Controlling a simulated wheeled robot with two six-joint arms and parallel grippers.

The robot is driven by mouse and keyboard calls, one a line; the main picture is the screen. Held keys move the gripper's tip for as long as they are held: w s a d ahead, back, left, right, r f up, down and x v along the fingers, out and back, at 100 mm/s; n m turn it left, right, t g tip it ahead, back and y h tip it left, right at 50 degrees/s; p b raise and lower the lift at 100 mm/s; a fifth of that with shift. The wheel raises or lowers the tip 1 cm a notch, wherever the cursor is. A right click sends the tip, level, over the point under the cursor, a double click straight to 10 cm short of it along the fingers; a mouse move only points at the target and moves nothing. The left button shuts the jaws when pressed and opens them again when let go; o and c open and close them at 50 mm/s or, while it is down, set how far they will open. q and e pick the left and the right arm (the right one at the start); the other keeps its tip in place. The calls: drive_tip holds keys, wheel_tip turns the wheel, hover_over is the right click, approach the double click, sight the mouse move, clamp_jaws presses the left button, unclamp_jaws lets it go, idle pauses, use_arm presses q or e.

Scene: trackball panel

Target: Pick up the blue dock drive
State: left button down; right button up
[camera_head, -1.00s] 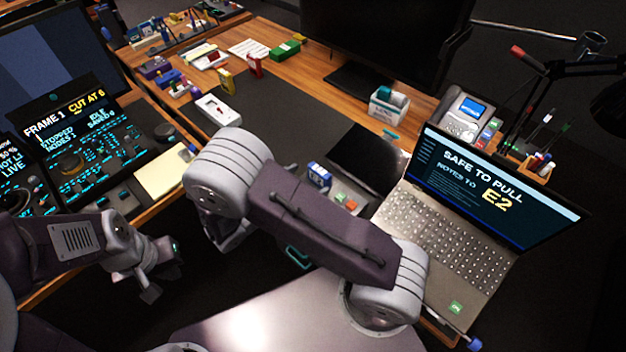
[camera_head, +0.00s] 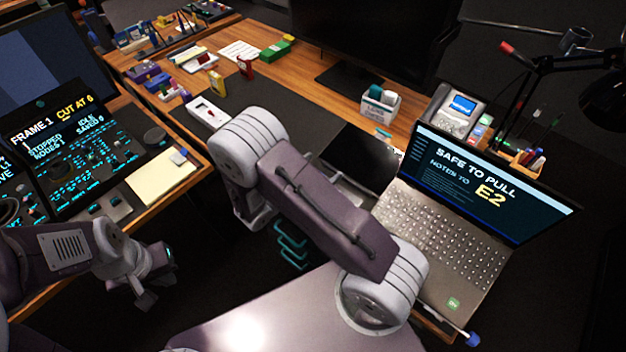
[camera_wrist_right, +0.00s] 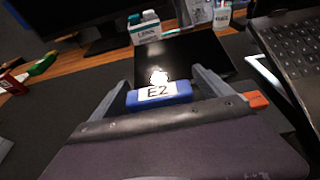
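The blue drive, marked E2 on a white label, shows in the right wrist view (camera_wrist_right: 158,94). It lies between the two fingers of my right gripper (camera_wrist_right: 160,80). The fingers stand apart on either side of it, with a small gap visible at the right finger; contact on the left side cannot be told. The drive's lower part is hidden by the gripper body. In the head view my right arm hides the drive. My left gripper (camera_head: 152,290) is empty, with its fingers apart, low at the left.
An orange piece (camera_wrist_right: 258,100) sits just right of the right finger. A black tablet (camera_head: 362,157) lies beyond the drive. The open laptop (camera_head: 450,235) stands close on the right. A white box (camera_head: 380,104) stands farther back. The dark mat left of the tablet has clear room.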

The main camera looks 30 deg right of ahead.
drive_tip(key=c, duration=1.4)
drive_tip(key=shift+w+r, duration=0.1)
drive_tip(key=shift+r, duration=0.35)
drive_tip(key=r, duration=0.4)
drive_tip(key=shift+s+d+p, duration=0.25)
drive_tip(key=shift+s+p, duration=0.15)
drive_tip(key=s+d+r+p, duration=0.2)
drive_tip(key=s+p, duration=0.1)
drive_tip(key=p, duration=0.1)
drive_tip(key=s+d+r+p, duration=0.2)
drive_tip(key=s+p, duration=0.1)
drive_tip(key=p, duration=0.1)
drive_tip(key=s+d+r+p, duration=0.2)
drive_tip(key=s+p, duration=0.1)
drive_tip(key=p, duration=0.1)
drive_tip(key=shift+d+r, duration=0.1)
